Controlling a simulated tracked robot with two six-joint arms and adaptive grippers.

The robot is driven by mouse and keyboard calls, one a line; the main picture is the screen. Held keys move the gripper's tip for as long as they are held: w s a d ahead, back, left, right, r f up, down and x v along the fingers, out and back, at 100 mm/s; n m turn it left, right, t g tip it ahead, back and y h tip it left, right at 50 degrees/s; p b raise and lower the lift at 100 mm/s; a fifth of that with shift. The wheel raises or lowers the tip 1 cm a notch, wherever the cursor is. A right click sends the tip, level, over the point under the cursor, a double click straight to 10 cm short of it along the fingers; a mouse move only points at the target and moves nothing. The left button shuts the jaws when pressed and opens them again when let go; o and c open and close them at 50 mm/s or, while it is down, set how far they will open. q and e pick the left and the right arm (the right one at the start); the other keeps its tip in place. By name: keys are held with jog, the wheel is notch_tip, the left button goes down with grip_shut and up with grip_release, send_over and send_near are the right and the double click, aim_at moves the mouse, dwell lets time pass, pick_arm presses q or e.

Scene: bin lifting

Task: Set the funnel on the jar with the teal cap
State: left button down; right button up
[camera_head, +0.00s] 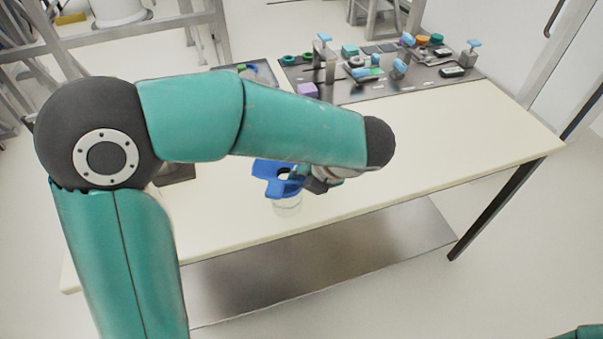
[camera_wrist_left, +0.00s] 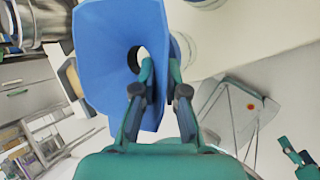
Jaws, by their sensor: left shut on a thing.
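A blue funnel (camera_head: 272,187) with a wide flared rim is held over the near part of the table; it fills the upper left of the left wrist view (camera_wrist_left: 105,55). My left gripper (camera_head: 318,182) is beside it, mostly behind my forearm. In the wrist view its fingers (camera_wrist_left: 162,80) are shut on the funnel's edge. A clear jar (camera_head: 287,207) shows just under the funnel. I cannot tell whether they touch, and no teal cap can be made out on it. Small teal and dark parts, probably my right gripper (camera_wrist_left: 298,155), show at the wrist view's lower right.
The pale table (camera_head: 440,150) is clear to the right of the jar. A dark board (camera_head: 350,90) with several small coloured parts and blue-topped fixtures lies along the back. A lower metal shelf (camera_head: 330,265) runs under the table. My forearm hides the table's left middle.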

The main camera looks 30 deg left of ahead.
pick_arm(q)
jog(key=shift+f, duration=0.8)
dwell(0.6)
jog(key=shift+r+p, duration=0.2)
jog(key=shift+p, duration=0.45)
dwell(1.0)
jog(key=shift+f+p, duration=0.3)
jog(key=shift+f, duration=0.25)
dwell(1.3)
jog(key=c, duration=0.7)
grip_release()
jog(key=shift+o, duration=0.2)
jog(key=shift+r+p, duration=3.35)
jog(key=shift+p, duration=0.35)
